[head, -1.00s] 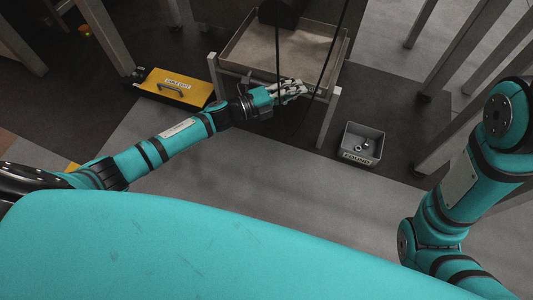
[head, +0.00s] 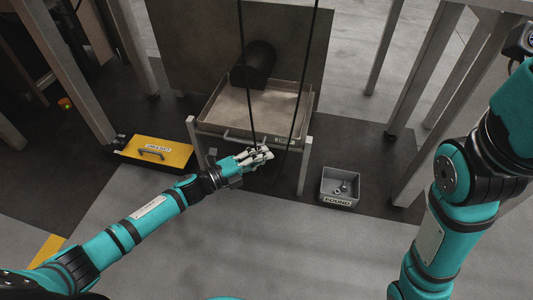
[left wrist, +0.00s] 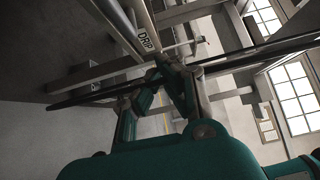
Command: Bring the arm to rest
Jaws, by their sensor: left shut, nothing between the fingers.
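My left arm reaches in from the left in the head view. Its gripper (head: 262,156) is shut and empty, in front of the shallow metal tray's stand, by two dark hanging cables (head: 246,90). I cannot tell whether it touches a cable. In the left wrist view the gripper's fingers (left wrist: 172,75) show close up, with a dark cable or bar crossing behind them and a label reading DRIP (left wrist: 146,40). My right arm stands bent at the right of the head view; its gripper is out of the frame.
The metal tray (head: 225,112) has a dark cylinder (head: 253,64) at its back. A yellow-lidded box (head: 170,150) stands left, a grey FOUND bin (head: 338,201) with small metal parts right. Grey posts (head: 425,75) stand at both sides. The floor in front is clear.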

